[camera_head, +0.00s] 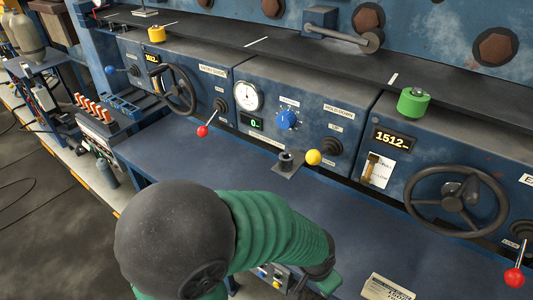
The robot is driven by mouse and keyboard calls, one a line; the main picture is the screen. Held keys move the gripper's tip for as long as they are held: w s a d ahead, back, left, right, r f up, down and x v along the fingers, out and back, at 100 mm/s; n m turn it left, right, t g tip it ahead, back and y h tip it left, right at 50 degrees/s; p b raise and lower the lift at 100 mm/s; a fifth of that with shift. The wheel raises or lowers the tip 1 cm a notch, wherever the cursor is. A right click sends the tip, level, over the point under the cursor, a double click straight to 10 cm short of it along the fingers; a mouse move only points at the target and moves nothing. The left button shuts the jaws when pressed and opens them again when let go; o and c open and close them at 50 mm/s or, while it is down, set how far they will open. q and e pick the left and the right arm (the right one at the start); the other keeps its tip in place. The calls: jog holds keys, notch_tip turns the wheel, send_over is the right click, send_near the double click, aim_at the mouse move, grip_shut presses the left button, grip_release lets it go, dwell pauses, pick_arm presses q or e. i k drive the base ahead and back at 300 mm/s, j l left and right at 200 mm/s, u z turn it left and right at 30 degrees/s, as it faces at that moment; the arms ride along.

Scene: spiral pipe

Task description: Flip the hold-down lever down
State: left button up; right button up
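The hold-down lever is a short lever with a yellow ball knob (313,157) on the blue machine front, under a "HOLD-DOWN" label (339,110). Its dark round hub (331,147) sits just to the right of the knob, below a small "UP" label. The knob points out and slightly left of the hub. An arm of mine with a black dome and green sleeve crosses the lower middle, below the lever and apart from it. Its far end bends down near the bottom edge. I cannot make out a gripper's fingers there. No other gripper shows.
A small black post on a plate (287,163) stands left of the yellow knob. Handwheels (175,90) (457,197) and red-knob levers (202,131) (514,278) flank it. A blue dial (288,119) is up left. The blue bench surface (195,160) in front is mostly clear.

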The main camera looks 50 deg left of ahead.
aim_at(314, 157)
jog(key=u, duration=1.3)
